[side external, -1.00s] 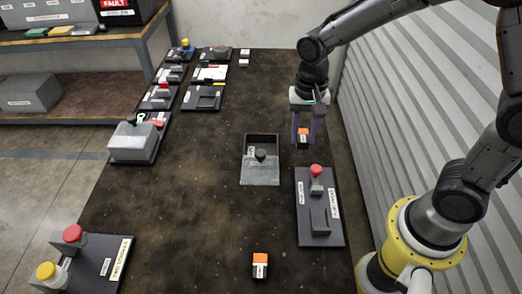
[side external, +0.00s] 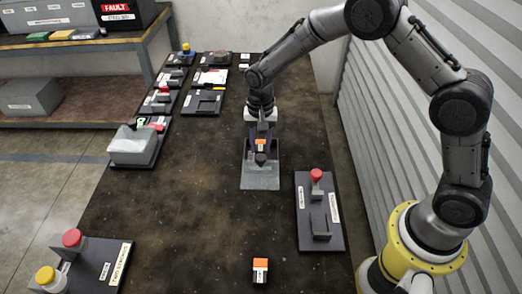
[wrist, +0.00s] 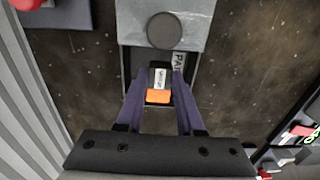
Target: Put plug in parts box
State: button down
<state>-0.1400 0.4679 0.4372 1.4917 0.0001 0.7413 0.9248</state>
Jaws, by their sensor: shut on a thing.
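My gripper (side external: 261,148) is shut on an orange and black block (side external: 260,145) with a white label too small to read. In the wrist view the block (wrist: 158,97) sits between the two purple fingers. The grey parts box (side external: 260,182) stands mid-table, and the gripper holds the block over its open, far part. The box's near part has a flat grey top with a round black knob (wrist: 164,30) on it. I cannot tell whether the block touches the box. Nothing readable marks any piece as the plug.
A second orange and black block (side external: 260,270) stands near the front. A dark board with a red knob (side external: 316,175) lies right of the box. Several fixtures line the left side, including a grey box (side external: 133,146). The table between them is clear.

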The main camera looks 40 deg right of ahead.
aim_at(261, 148)
jog(key=shift+s+f, duration=0.1)
jog(key=shift+f, duration=1.15)
jog(key=shift+f, duration=0.1)
jog(key=c, duration=0.5)
grip_release()
jog(key=shift+c, duration=0.2)
notch_tip(261, 148, up, 12)
jog(key=shift+r, duration=0.2)
